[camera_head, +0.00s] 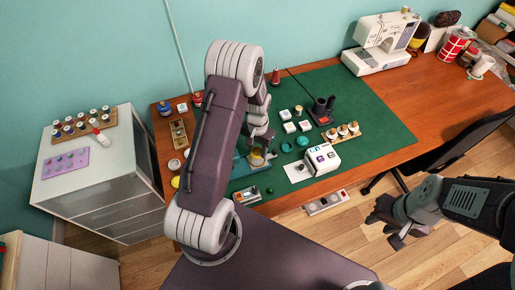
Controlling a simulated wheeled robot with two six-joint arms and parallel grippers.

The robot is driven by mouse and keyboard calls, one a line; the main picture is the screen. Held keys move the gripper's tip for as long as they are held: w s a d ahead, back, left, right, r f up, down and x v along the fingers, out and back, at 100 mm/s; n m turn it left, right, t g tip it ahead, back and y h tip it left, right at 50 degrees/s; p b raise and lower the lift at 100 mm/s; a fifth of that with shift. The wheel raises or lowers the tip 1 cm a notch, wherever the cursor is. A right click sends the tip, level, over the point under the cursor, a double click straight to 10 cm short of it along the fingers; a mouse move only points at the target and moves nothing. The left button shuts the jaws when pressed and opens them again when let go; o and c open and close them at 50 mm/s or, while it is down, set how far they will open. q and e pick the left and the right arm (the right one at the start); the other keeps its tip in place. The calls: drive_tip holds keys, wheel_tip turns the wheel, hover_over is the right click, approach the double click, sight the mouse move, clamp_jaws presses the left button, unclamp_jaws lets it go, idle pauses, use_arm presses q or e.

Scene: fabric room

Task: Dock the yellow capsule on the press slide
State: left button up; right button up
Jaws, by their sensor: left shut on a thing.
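My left gripper (258,150) is shut on a small yellow capsule (257,159) and holds it low over a teal-blue device (240,168) at the front of the green mat. My arm hides part of that device, and I cannot tell whether the capsule touches it. A white machine (322,159) with a flat pale plate (297,173) stands to the right of it. I cannot tell for certain which of these is the press slide. My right gripper (382,228) is empty and open, over the floor in front of the table.
The green mat (370,125) holds white blocks (289,127), a black two-cylinder stand (322,110), a teal ring (302,141) and a wooden spool rack (341,133). A grey device (247,195) sits at the front edge. A sewing machine (380,45) stands at the back right.

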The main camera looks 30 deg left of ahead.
sight(257, 153)
use_arm(q)
drive_tip(key=o, duration=1.1)
drive_tip(key=shift+c, duration=0.2)
wheel_tip(257, 153, up, 11)
drive_tip(key=p, duration=0.9)
drive_tip(key=shift+p, duration=0.3)
